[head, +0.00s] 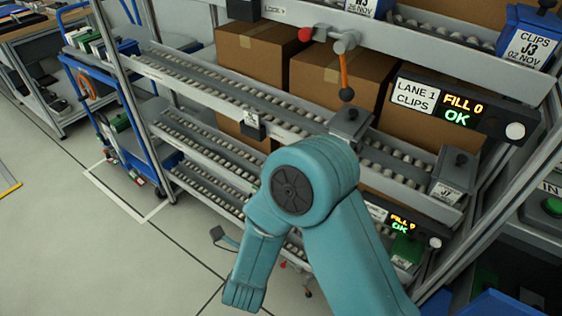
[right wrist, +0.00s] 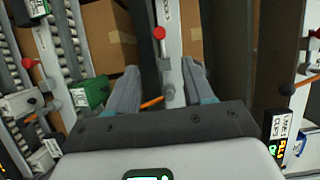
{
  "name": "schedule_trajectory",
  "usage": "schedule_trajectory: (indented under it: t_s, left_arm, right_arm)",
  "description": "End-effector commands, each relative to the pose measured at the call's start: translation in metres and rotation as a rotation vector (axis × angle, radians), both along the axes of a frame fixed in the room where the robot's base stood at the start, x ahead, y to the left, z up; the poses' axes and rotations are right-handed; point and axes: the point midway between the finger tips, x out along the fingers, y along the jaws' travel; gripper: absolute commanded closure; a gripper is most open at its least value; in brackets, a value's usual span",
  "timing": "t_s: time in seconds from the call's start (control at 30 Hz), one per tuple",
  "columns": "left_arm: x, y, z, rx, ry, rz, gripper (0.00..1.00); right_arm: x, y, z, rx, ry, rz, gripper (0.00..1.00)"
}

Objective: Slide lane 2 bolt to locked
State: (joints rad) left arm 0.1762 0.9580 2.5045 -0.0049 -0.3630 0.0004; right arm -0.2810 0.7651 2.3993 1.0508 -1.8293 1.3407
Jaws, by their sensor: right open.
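In the right wrist view my right gripper (right wrist: 163,68) is open, with one finger on each side of a grey rail. A bolt with a red knob (right wrist: 158,33) and an orange lever (right wrist: 152,103) lies on that rail, its grey body between the fingers. I cannot tell whether the fingers touch it, or read its lane number. In the head view my teal right arm reaches down toward the lower rack, and its gripper is hidden. A similar red knob (head: 305,34) with an orange lever (head: 343,70) sits on the upper rail. My left gripper is not in view.
Roller lanes (head: 190,75) and cardboard boxes (head: 258,55) fill the rack. A lane 1 display (head: 440,103) reads FILL 0, OK. In the wrist view a second red knob (right wrist: 28,63) and a green bin (right wrist: 90,92) are left of the gripper. Open floor (head: 60,220) lies left.

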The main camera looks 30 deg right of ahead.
Motion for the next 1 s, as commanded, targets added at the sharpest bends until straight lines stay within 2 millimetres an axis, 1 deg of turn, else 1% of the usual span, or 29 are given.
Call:
schedule_trajectory:
  t_s: [0.07, 0.17, 0.27, 0.5, 0.7, 0.83, 1.0]
  left_arm:
    - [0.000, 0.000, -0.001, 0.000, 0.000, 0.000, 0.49]
    - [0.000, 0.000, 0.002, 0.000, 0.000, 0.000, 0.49]
    - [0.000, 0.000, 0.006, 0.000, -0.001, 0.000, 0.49]
    - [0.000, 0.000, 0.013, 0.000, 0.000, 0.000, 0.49]
    - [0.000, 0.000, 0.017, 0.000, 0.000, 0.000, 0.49]
    - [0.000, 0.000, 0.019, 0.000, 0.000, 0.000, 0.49]
    - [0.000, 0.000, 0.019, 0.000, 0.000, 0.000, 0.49]
  right_arm:
    - [0.003, 0.000, -0.001, 0.001, -0.004, 0.005, 0.48]
    - [0.011, -0.009, 0.001, 0.003, -0.003, 0.002, 0.48]
    - [0.025, -0.025, 0.001, 0.002, -0.004, 0.000, 0.48]
    - [0.066, -0.067, 0.001, 0.001, -0.004, 0.002, 0.48]
    - [0.096, -0.097, 0.000, -0.001, -0.002, 0.006, 0.48]
    - [0.109, -0.108, 0.000, 0.000, 0.000, 0.008, 0.48]
    - [0.115, -0.114, -0.001, -0.001, -0.001, 0.010, 0.48]
